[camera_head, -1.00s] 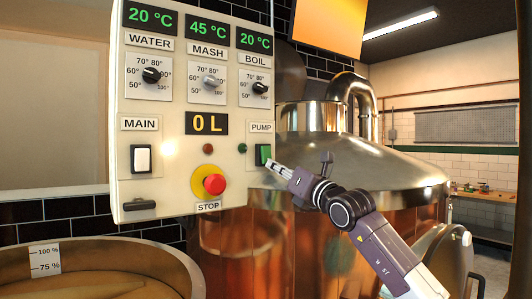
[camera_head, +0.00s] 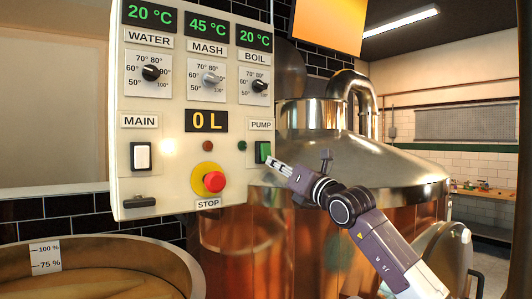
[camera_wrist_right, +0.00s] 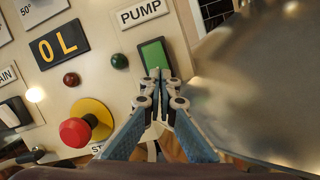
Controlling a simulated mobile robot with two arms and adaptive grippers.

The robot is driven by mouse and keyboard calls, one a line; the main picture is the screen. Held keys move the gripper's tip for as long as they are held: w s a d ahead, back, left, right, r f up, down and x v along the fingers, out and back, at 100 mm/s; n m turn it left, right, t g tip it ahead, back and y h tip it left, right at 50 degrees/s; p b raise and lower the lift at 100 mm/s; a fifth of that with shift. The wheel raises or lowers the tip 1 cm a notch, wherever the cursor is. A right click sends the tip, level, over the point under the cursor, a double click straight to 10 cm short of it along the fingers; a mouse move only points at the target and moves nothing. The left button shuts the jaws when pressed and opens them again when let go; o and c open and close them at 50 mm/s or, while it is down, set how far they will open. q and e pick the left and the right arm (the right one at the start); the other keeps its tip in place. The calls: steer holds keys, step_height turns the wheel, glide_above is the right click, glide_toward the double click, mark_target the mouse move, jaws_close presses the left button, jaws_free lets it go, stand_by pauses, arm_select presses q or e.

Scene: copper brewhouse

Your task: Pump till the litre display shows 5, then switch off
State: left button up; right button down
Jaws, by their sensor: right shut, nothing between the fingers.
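The control panel (camera_head: 230,120) fills the left centre of the head view. Its litre display (camera_head: 207,121) reads 0 L, and it shows in the right wrist view (camera_wrist_right: 58,46) too. The green pump switch (camera_head: 262,152) sits under the PUMP label at the panel's right edge. In the right wrist view the pump switch (camera_wrist_right: 155,55) is just beyond my fingertips. My right gripper (camera_head: 270,164) is shut and empty, its tips at the lower part of the switch; I cannot tell whether they touch it. My left gripper is not in view.
The red STOP button (camera_head: 214,182) on its yellow ring and the white MAIN switch (camera_head: 141,156) are on the same panel. A copper kettle (camera_head: 400,165) stands close behind my right arm. An open vat (camera_head: 100,265) with a percent scale is at lower left.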

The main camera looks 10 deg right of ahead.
steer(key=shift+w+a, duration=0.2)
steer(key=shift+w, duration=0.4)
stand_by(0.6)
steer(key=s+d+b, duration=0.2)
steer(key=s+b, duration=0.3)
steer(key=shift+s, duration=0.4)
stand_by(0.3)
